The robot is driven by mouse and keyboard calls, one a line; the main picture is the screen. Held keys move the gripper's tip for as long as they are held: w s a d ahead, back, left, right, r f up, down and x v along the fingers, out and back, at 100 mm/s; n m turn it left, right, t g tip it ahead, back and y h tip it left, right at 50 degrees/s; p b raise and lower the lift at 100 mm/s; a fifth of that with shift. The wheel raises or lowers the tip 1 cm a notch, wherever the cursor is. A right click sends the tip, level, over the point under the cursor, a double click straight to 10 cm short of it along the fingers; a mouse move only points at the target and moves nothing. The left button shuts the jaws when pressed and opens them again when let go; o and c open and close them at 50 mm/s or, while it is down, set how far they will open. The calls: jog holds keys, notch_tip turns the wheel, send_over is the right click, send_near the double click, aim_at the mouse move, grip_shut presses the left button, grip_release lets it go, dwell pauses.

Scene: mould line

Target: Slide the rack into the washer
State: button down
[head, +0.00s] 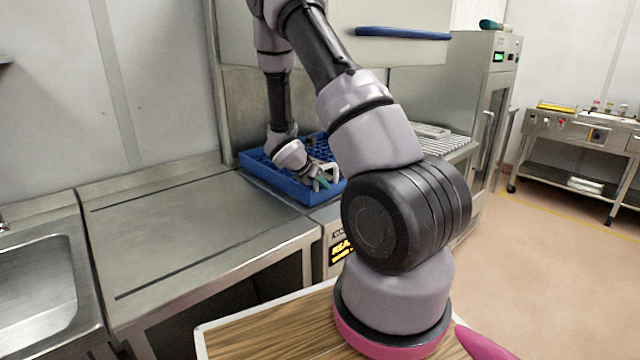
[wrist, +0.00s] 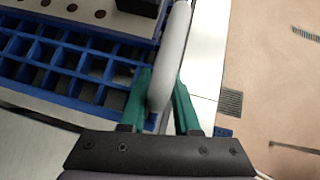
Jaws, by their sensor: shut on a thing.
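The blue rack (head: 268,178), with a grid of square cells, lies at the washer's opening, beside the end of the left steel table. It also shows in the wrist view (wrist: 50,97). The washer (head: 420,20) has its steel hood raised above the rack, with a blue bar handle across it. My gripper (head: 322,182) reaches down to the rack's near right side. In the wrist view its teal fingers (wrist: 165,100) are shut on a pale rounded bar (wrist: 174,45) along the rack's edge, apparently its handle. My arm hides part of the washer and of the rack's right end.
The left steel table (head: 190,225) is clear, with a sink (head: 40,285) at its far left. A lit panel (head: 342,248) is on the washer's front. A steel cabinet (head: 470,110) stands to the right. The floor on the right is open.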

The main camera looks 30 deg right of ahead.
jog(key=shift+w+a+r, duration=0.15)
jog(key=shift+w+a, duration=0.1)
jog(key=shift+w, duration=0.15)
dwell(0.3)
jog(key=shift+w+d, duration=0.25)
jog(key=shift+d, duration=0.8)
jog(key=shift+w+d, duration=0.25)
jog(key=shift+d, duration=0.8)
jog(key=c, duration=0.8)
grip_release()
jog(key=shift+w, duration=0.1)
jog(key=shift+o, duration=0.2)
jog(key=shift+d, duration=0.15)
jog(key=shift+s, duration=0.2)
jog(key=v, duration=1)
jog(key=shift+a+r, duration=0.2)
jog(key=shift+a, duration=0.05)
